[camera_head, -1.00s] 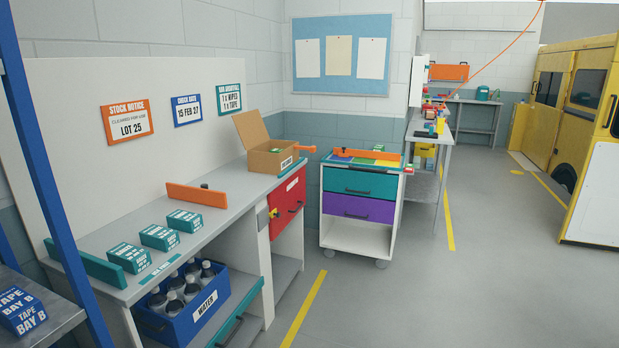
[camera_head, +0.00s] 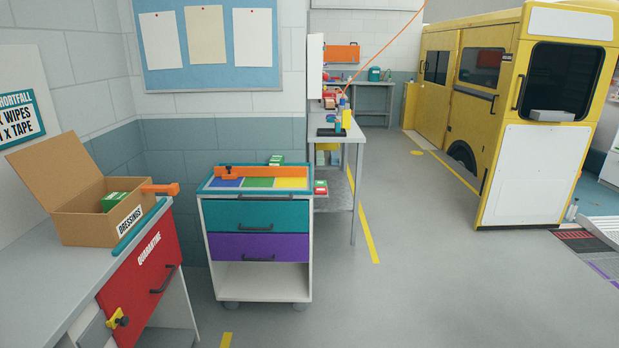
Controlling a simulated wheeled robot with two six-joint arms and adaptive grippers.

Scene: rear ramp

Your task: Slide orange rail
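An orange rail (camera_head: 268,171) with an orange block and small knob near its left end lies along the back of the teal-edged top of a wheeled cart (camera_head: 205,240). Blue, green and yellow panels lie in front of it. Another orange piece (camera_head: 160,189) sticks out to the right of the cardboard box (camera_head: 85,219) on the grey counter; its left part is hidden by the box. Which one the task means I cannot tell. Neither of my grippers is in view.
The cart has a teal drawer (camera_head: 258,218), a purple drawer (camera_head: 258,247) and an open shelf below. A grey counter with a red door (camera_head: 145,262) stands at the left. A workbench (camera_head: 340,130) stands behind the cart. Open floor (camera_head: 430,270) lies right, towards a yellow vehicle (camera_head: 540,130).

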